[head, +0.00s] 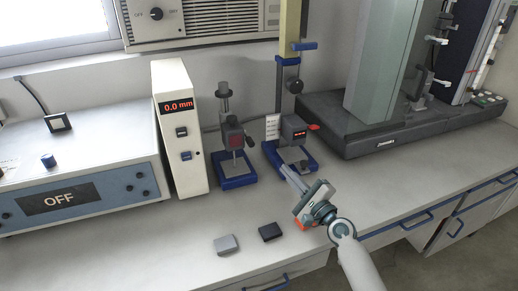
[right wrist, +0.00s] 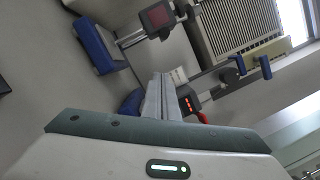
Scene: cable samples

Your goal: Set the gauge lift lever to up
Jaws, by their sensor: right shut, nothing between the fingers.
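The gauge (head: 292,130) with a small lit red display stands on a blue-edged base (head: 270,152) near the back of the bench. A red lever (head: 314,127) sticks out from its right side, roughly level; its exact setting is too small to tell. In the right wrist view the gauge (right wrist: 187,100) is partly hidden behind my fingers, and the red lever (right wrist: 203,118) shows beside them. My right gripper (head: 283,168) is shut and empty, in front of the gauge and below the lever, apart from the lever. My left gripper is not in view.
A second gauge stand (head: 234,140) is just left. A white readout box (head: 180,125) shows 0.0 mm, beside a unit marked OFF (head: 75,195). A grey block (head: 226,244) and a black block (head: 270,232) lie in front. A large dark machine base (head: 385,130) stands right.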

